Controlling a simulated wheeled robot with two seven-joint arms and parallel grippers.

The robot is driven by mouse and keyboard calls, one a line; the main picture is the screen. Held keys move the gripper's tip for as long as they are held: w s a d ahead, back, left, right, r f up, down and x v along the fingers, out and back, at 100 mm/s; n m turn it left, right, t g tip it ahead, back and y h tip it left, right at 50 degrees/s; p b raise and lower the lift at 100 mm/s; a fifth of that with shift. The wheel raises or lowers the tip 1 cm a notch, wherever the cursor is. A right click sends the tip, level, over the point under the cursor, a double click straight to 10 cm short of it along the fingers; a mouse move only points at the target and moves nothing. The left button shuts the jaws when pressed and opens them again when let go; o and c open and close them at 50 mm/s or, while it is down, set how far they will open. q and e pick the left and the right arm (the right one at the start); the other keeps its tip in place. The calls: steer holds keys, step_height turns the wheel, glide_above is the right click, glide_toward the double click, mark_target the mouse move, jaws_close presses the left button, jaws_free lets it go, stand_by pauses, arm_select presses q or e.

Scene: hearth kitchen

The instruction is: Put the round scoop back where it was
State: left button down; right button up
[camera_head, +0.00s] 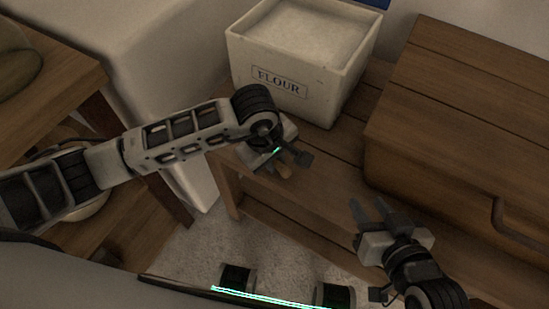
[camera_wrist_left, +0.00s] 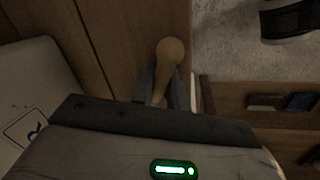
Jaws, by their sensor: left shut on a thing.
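My left gripper (camera_head: 283,163) is over the near left part of the wooden bench (camera_head: 325,170), in front of the flour crate (camera_head: 279,82). It is shut on the round scoop (camera_wrist_left: 170,52). In the left wrist view a pale wooden handle with a rounded end sticks out between the fingers; the rest of the scoop is hidden. In the head view only a small bit of wood (camera_head: 284,172) shows below the gripper. I cannot tell whether the scoop touches the bench. My right gripper (camera_head: 370,205) is open and empty near the bench's front edge.
The white crate, filled with flour, stands at the back of the bench. A large wooden box (camera_head: 455,90) stands on the right. Another wooden table (camera_head: 60,75) is at the left. Some bench top is bare between crate, box and left gripper.

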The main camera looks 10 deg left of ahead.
steer(key=shift+f, duration=0.2)
arm_select(q)
steer(key=c, duration=1.4)
jaws_free()
